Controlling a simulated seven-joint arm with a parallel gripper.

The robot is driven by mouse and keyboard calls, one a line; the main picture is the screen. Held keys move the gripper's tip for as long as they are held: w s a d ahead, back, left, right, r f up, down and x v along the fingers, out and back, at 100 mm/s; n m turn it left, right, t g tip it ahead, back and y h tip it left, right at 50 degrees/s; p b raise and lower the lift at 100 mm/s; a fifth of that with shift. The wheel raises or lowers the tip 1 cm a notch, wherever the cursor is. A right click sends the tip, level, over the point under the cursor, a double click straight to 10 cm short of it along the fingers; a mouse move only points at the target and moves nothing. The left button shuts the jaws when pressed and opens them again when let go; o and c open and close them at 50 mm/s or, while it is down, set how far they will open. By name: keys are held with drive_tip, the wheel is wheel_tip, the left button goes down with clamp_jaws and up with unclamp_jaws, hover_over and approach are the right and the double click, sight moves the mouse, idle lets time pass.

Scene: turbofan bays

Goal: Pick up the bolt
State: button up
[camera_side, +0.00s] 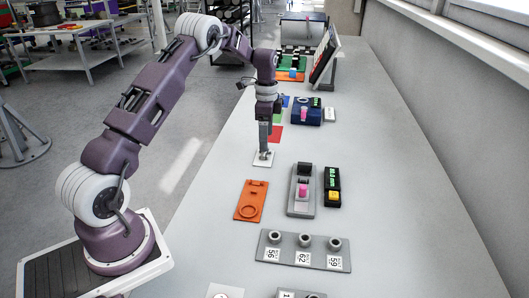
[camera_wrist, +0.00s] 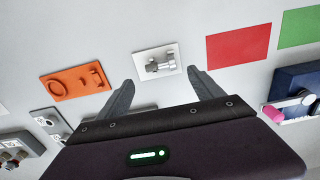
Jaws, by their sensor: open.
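The bolt (camera_wrist: 160,66) looks like a small silvery metal piece lying on a white square plate (camera_wrist: 142,56) in the wrist view. In the side view the white plate (camera_side: 257,163) lies on the grey table, below my gripper (camera_side: 264,151). The bolt is too small and partly hidden there to make out. In the wrist view my gripper (camera_wrist: 161,76) has its two fingers spread apart, with nothing between them. The bolt appears just beyond the fingertips, roughly midway between them. I cannot tell the exact height of the fingertips above it.
An orange plate (camera_side: 249,207) with raised shapes lies nearby. A grey fixture with a pink part (camera_side: 303,190) stands to the right. A grey block with round sockets (camera_side: 304,262) is nearer the camera. Red (camera_wrist: 238,46) and green (camera_wrist: 300,28) squares lie flat. The table's right side is clear.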

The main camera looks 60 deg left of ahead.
drive_tip(key=f, duration=0.5)
drive_tip(key=shift+s+a, duration=0.15)
drive_tip(key=shift+a, duration=0.15)
drive_tip(key=c, duration=1.5)
wheel_tip(320, 180, up, 10)
drive_tip(key=shift+r, duration=0.1)
